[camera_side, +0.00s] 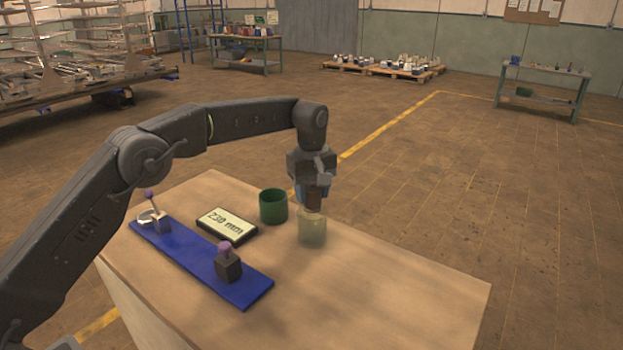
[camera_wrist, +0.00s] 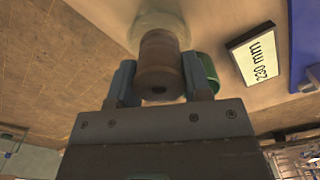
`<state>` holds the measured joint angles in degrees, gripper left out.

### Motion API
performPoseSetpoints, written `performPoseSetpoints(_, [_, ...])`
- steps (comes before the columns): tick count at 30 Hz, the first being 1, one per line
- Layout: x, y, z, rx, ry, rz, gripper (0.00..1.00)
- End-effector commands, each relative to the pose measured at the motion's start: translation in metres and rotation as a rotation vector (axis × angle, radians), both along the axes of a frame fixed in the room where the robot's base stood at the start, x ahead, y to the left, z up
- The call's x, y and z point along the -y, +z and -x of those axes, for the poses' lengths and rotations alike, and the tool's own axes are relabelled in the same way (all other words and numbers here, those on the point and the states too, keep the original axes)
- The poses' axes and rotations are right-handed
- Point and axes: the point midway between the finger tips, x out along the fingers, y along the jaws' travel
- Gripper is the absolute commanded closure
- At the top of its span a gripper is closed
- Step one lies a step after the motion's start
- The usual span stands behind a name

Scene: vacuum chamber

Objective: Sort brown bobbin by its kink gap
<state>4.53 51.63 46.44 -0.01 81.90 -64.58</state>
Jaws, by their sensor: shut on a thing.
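My gripper (camera_side: 313,190) is shut on the brown bobbin (camera_side: 314,201), just above a pale translucent cup (camera_side: 312,232). In the wrist view the bobbin (camera_wrist: 159,62) sits between the two blue-grey fingers, with the pale cup (camera_wrist: 157,22) behind it. I cannot tell whether its lower end is inside the cup's rim. A dark green cup (camera_side: 273,206) stands to the left of the pale one. A display (camera_side: 227,225) reads 230 mm. A blue board (camera_side: 200,262) carries a dark block with a purple knob (camera_side: 228,264) and a second purple-knobbed fixture (camera_side: 157,219).
All of this stands on a wooden table (camera_side: 400,290), whose right and front parts are bare. The green cup (camera_wrist: 208,72) is close beside the right finger in the wrist view. Racks, benches and pallets stand far off on the floor.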

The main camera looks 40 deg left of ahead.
Motion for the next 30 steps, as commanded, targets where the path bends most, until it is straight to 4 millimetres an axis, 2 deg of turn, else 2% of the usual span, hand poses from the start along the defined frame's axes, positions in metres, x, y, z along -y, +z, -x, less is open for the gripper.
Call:
performPoseSetpoints(6, [0.0,-0.014,0.0,-0.002,0.0,0.0,0.82])
performPoseSetpoints(17, [0.0,-0.017,0.0,0.0,0.0,0.0,0.82])
performPoseSetpoints(18, [0.0,-0.017,0.0,0.0,0.0,0.0,0.53])
performPoseSetpoints(27, [0.0,-0.017,0.0,0.0,0.0,0.0,0.26])
performPoseSetpoints(30, [0.0,-0.017,0.0,0.0,0.0,0.0,0.26])
